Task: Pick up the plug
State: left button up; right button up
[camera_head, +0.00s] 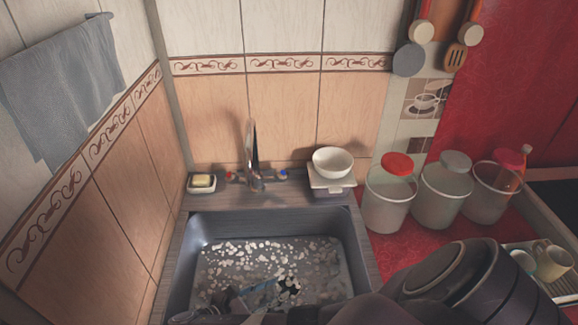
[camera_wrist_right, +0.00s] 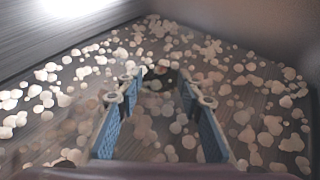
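My right gripper (camera_head: 268,293) is down in the sink, among white foam spots. In the right wrist view its two blue-padded fingers (camera_wrist_right: 162,92) stand apart with a clear gap between them. A small dark thing, likely the plug (camera_wrist_right: 158,79), lies just beyond and between the fingertips, partly covered by foam. In the head view a dark patch (camera_head: 289,284) shows by the fingertips at the same spot. I cannot tell whether the fingers touch it. My left gripper is not in view.
The grey sink (camera_head: 191,250) has walls close around the gripper. A tap (camera_head: 252,155) stands behind it, with a soap dish (camera_head: 201,183) to the left and a white bowl (camera_head: 332,162) to the right. Several canisters (camera_head: 388,200) and a tray of cups (camera_head: 553,262) stand on the red counter.

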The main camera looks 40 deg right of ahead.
aim_at(289, 283)
jog(key=x, duration=0.6)
jog(key=shift+d+f, duration=0.1)
jog(key=shift+c, duration=0.4)
grip_shut()
